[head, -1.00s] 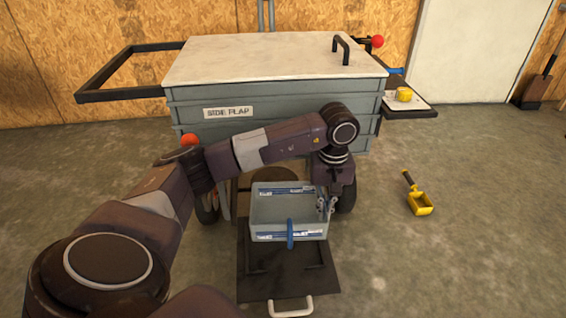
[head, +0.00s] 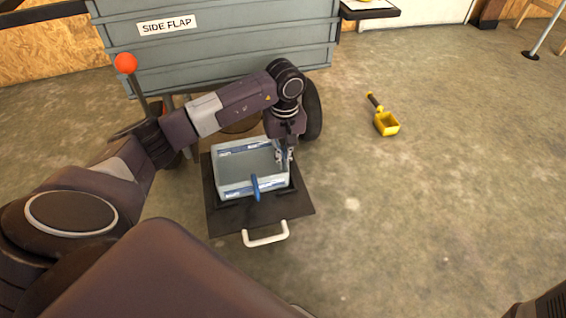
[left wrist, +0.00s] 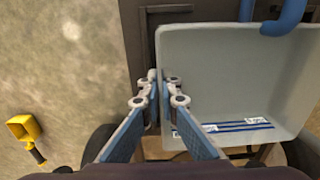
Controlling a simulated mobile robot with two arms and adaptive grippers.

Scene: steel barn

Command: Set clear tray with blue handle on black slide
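The clear, greyish tray (head: 250,165) with blue-and-white label strips and a blue handle (head: 255,187) is over the black slide (head: 228,221), roughly within its raised frame. I cannot tell whether its bottom touches the slide. My left gripper (head: 284,156) is at the tray's right wall in the head view. In the left wrist view, its fingers (left wrist: 160,88) are closed on either side of the wall of the tray (left wrist: 235,85), whose blue handle (left wrist: 288,18) shows at the top. My right gripper is not in view.
The slide has a white pull handle (head: 265,236) at its front. Behind stands a grey bin (head: 230,45) marked SIDE FLAP, with a red-knobbed lever (head: 126,64). A yellow scoop (head: 384,121) lies on the floor to the right, where much floor is clear.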

